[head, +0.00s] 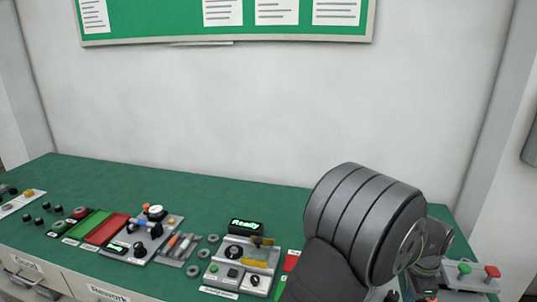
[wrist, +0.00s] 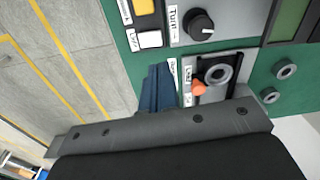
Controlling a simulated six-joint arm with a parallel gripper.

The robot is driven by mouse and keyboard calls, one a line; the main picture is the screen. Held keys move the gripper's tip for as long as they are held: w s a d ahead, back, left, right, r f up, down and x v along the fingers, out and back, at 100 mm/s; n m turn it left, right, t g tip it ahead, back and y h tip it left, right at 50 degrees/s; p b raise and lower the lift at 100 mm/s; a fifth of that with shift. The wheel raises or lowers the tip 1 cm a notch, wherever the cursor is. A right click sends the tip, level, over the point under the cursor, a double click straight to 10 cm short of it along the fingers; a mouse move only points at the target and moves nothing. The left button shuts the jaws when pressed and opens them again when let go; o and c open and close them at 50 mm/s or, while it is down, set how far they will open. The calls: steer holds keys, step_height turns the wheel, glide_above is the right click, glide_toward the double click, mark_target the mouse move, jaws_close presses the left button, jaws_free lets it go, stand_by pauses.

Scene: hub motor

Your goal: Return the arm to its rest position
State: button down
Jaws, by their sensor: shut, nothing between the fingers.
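My arm (head: 365,225) rises large and dark grey at the right of the head view, in front of the green bench. It hides part of the bench's right side. My gripper (wrist: 159,72) shows in the wrist view as dark blue fingers, shut and empty. The fingers point toward the bench's front edge, beside a grey panel with a ring and an orange-red knob (wrist: 199,88). I cannot make out the fingers in the head view.
A control panel with a lit "Ready" display (head: 246,227) stands left of my arm. A motor fixture (head: 140,240) and red and green mats are farther left. A box with green and red buttons (head: 470,274) is at right. The bench's back strip (head: 200,185) is clear.

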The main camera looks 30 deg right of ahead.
steer(key=w+d+n, duration=0.1)
steer(key=w+d, duration=0.1)
steer(key=w+d+n+h, duration=0.1)
steer(key=w+d+n, duration=0.1)
steer(key=shift+w+d+r+n, duration=0.1)
steer(key=shift+w+r+n, duration=0.1)
steer(key=shift+n, duration=0.1)
steer(key=s+a+f+m+y, duration=0.1)
steer(key=s+a+m, duration=0.4)
steer(key=s+a, duration=0.1)
step_height(320, 180, down, 7)
steer(key=shift+f, duration=0.1)
steer(key=shift+w+d+r, duration=0.1)
steer(key=shift+d+r, duration=0.05)
steer(key=shift+r, duration=1.75)
